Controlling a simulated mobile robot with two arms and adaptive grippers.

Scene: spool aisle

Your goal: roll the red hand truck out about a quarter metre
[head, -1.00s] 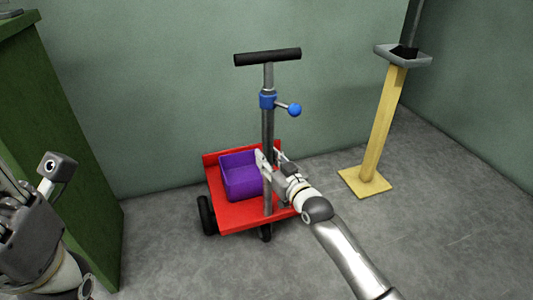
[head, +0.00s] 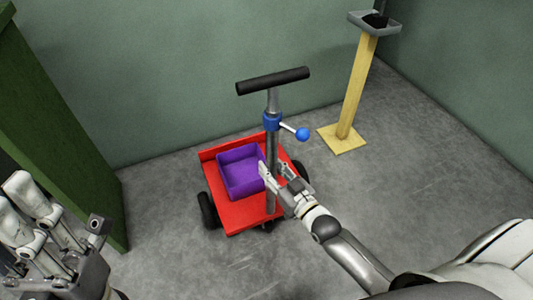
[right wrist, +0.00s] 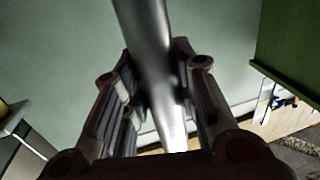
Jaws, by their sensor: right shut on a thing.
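The red hand truck (head: 238,216) stands upright on its dark wheels, a clear strip of floor between it and the green wall. Its grey upright pole (head: 271,150) carries a black crossbar handle (head: 273,81) and a blue collar with a blue knob (head: 302,134). A purple open bin (head: 241,172) sits on its red deck. My right gripper (head: 272,180) is shut on the pole, low down near the bin; the right wrist view shows the pole (right wrist: 150,60) between its fingers.
A yellow post stand (head: 354,95) with a grey tray (head: 375,22) stands near the wall, right of the truck. A dark green cabinet (head: 60,130) is at the left. The grey floor is clear at the right and in front of the truck.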

